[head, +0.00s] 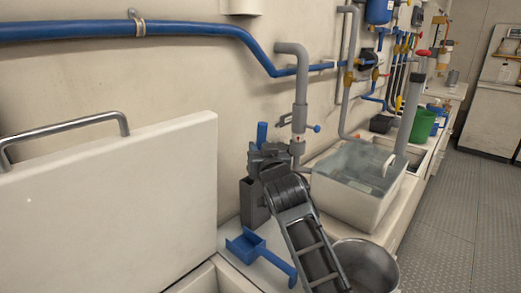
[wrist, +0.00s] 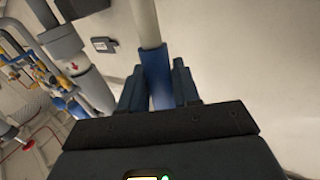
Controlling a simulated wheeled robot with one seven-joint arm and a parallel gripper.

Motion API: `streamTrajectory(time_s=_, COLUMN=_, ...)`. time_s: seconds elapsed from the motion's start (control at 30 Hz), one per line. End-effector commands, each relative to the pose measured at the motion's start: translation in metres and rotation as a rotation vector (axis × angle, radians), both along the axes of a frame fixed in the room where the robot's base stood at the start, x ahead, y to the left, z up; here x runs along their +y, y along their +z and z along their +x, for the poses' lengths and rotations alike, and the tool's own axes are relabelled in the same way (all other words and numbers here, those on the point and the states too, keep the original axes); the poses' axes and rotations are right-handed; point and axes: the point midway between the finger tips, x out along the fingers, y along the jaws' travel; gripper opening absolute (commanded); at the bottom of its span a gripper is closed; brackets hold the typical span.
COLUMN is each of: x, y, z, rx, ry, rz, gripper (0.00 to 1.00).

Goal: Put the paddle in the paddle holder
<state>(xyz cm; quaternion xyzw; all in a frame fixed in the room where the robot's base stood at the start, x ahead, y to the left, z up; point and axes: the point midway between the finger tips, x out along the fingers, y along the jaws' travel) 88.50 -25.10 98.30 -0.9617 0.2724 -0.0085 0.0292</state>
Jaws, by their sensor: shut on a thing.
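My gripper (head: 266,152) is shut on the blue grip of the paddle (head: 262,133), whose top stands upright above the jaws. In the wrist view the paddle's blue grip (wrist: 155,72) lies between my two fingers (wrist: 158,84), and a pale shaft runs on from it. A dark grey upright box (head: 251,205), which looks like the paddle holder, stands on the counter just below and left of my gripper. My gripper and arm hide the lower paddle and part of the box, so I cannot tell whether the paddle is inside it.
A blue scoop (head: 247,248) lies on the counter in front of the box. A steel bowl (head: 366,268) and a clear-lidded tank (head: 350,195) are to the right. A grey pipe (head: 300,95) rises close behind my gripper. A raised white hatch lid (head: 110,200) stands left.

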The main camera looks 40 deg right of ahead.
Motion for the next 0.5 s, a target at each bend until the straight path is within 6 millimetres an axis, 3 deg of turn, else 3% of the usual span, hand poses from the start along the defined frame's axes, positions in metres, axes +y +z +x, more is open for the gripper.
streamTrajectory(time_s=0.3, x=0.0, y=-0.0007, z=0.0, rx=0.0, ry=0.0, rz=0.0, gripper=0.57)
streamTrajectory(time_s=0.5, x=-0.0001, y=-0.0006, z=0.0, rx=0.001, ry=0.0, rz=0.001, gripper=0.57)
